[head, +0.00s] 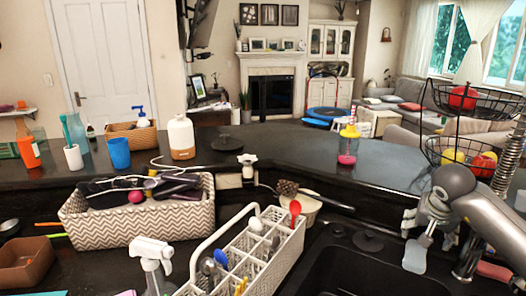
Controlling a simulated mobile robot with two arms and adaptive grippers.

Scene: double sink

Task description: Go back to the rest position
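My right gripper (432,236) hangs at the right, over the right part of the dark sink (340,268), with its grey arm coming in from the right edge. A pale grey-blue flat piece (416,254) shows at its lower end. I cannot tell whether this is a finger or something held. The finger gap is not clear. My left gripper is not in view.
A white utensil caddy (268,262) with spoons stands left of the sink. A chevron basket (140,222), a spray bottle (152,262) and a brown box (26,262) are left. A wire fruit basket (462,152) and coiled faucet (510,150) are near my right arm.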

